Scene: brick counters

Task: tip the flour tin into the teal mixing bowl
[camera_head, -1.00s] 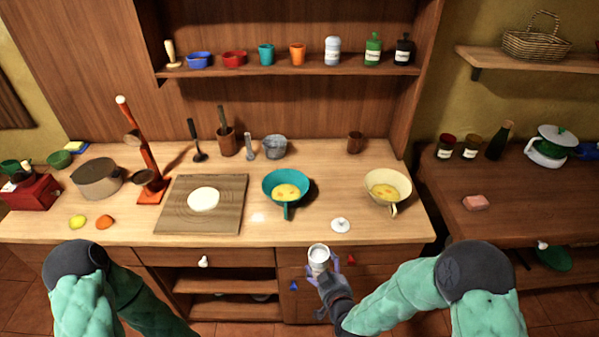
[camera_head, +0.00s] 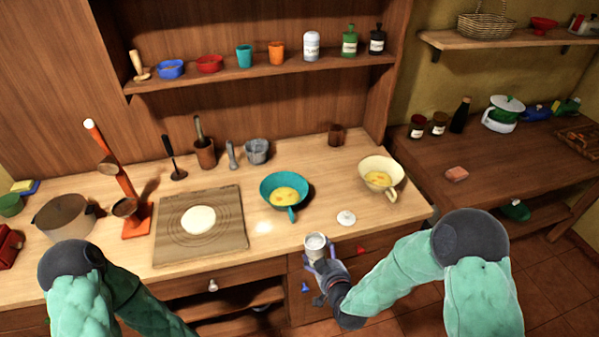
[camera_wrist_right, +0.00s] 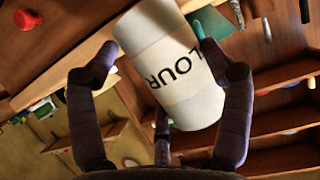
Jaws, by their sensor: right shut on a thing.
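The flour tin (camera_head: 315,244) is white, open at the top and roughly upright in the head view. My right gripper (camera_head: 324,264) is shut on it, in front of the counter's front edge. In the right wrist view the tin (camera_wrist_right: 172,62) shows its "FLOUR" lettering between the fingers of my right gripper (camera_wrist_right: 155,58). The teal mixing bowl (camera_head: 270,182) stands on the counter, beyond the tin and to its left, with something yellow inside and its handle towards me. My left arm shows at lower left, but its gripper is out of view.
A cream bowl (camera_head: 368,166) with yellow contents stands right of the teal bowl. A white lid (camera_head: 346,218) lies on the counter near the tin. A wooden board (camera_head: 172,242) with white dough lies left of the teal bowl. Bare counter lies between the two bowls.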

